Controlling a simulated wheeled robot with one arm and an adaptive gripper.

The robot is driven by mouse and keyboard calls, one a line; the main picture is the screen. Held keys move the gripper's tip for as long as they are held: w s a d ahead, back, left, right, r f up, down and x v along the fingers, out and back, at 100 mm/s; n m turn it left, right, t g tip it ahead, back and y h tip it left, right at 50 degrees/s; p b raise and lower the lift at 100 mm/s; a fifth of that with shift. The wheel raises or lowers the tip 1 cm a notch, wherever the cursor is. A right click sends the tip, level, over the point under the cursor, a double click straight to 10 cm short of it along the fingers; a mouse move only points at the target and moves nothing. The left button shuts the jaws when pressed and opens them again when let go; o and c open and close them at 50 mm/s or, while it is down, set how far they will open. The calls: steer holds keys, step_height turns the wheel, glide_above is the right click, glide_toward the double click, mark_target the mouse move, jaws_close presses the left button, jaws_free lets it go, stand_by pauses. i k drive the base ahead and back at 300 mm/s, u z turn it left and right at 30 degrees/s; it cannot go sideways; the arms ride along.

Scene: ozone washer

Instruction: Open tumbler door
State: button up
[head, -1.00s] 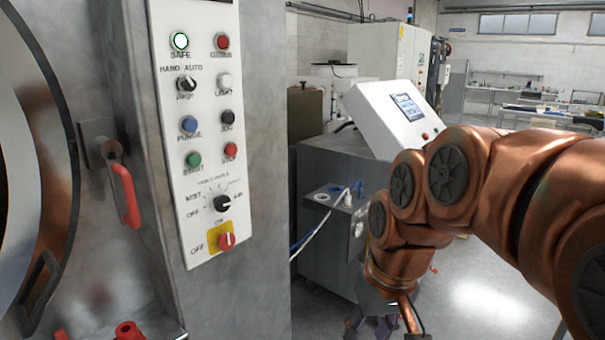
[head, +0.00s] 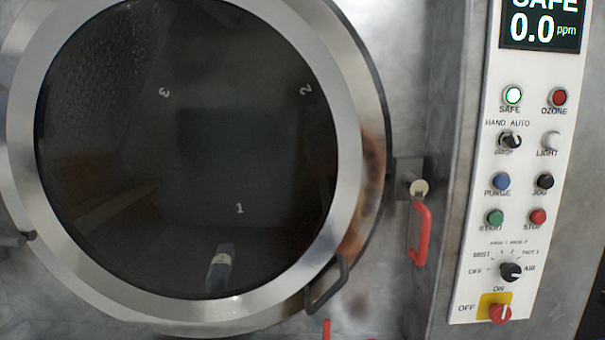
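The round tumbler door (head: 345,120) fills the left and middle of the head view, with a wide metal rim around dark glass (head: 190,140). It looks shut. A dark bar handle (head: 327,284) sits on the rim at the lower right. A red latch lever (head: 419,232) hangs down from a bracket just right of the door. Numbers 1, 2 and 3 show through the glass. My gripper is not in the current view.
A white control panel (head: 470,265) with a display reading SAFE 0.0 ppm, buttons and knobs stands right of the door. A red part (head: 326,329) shows at the bottom edge. A hinge-like fitting (head: 14,240) is at the far left.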

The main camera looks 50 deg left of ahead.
mark_target(37, 44)
steer(key=u, duration=2.85)
steer(key=k, duration=0.5)
steer(key=u, duration=0.55)
steer(key=i, duration=0.8)
